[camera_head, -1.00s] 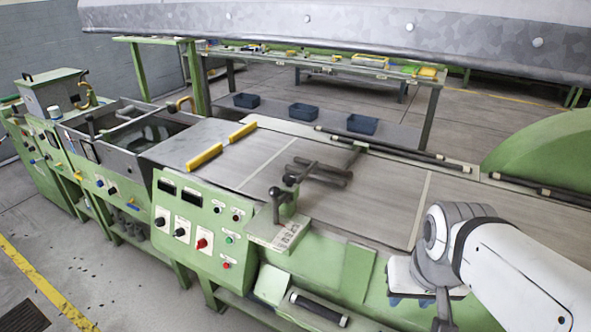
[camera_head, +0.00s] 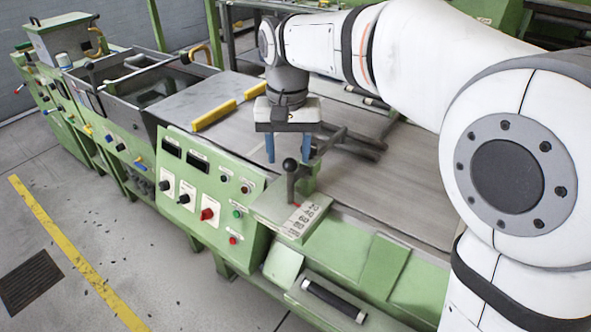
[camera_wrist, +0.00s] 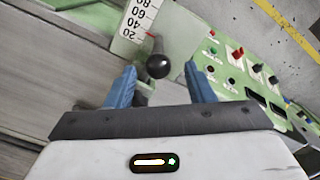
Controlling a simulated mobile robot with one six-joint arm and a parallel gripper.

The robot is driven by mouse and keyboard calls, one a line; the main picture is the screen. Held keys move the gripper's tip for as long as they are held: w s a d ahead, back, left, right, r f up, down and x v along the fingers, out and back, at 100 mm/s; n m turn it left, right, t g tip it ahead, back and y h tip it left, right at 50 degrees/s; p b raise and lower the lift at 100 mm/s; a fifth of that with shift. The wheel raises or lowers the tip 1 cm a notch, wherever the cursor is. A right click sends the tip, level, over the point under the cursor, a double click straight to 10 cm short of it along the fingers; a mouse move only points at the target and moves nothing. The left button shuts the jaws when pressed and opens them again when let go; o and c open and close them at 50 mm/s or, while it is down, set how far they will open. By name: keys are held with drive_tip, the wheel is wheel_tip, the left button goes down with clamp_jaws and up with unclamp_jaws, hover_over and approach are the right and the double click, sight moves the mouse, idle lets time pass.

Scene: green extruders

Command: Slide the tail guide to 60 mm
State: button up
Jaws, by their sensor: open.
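The tail guide's handle, a dark upright lever with a black ball knob (camera_head: 290,165), stands at the front edge of the belt, beside a pale number scale (camera_head: 304,221). In the wrist view the knob (camera_wrist: 158,66) appears between the blue fingertips. The scale (camera_wrist: 134,20) there reads 20 to 80, and a small red pointer (camera_wrist: 150,35) sits near the low end, about 20 to 40; the exact value is unclear. My gripper (camera_head: 288,156) is open, pointing down over the lever, its fingers either side of the knob in the picture. Contact is not visible.
Dark guide rods (camera_head: 350,143) lie over the grey belt behind the lever. A green control panel (camera_head: 208,190) with knobs and buttons is left of it. Yellow bars (camera_head: 214,115) lie on the machine top. My arm covers the right side.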

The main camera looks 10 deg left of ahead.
sight(289, 181)
wheel_tip(289, 181, down, 8)
drive_tip(key=shift+r+b, duration=0.25)
drive_tip(key=shift+b, duration=0.05)
drive_tip(key=shift+c, duration=0.5)
drive_tip(key=shift+s+r, duration=0.1)
clamp_jaws()
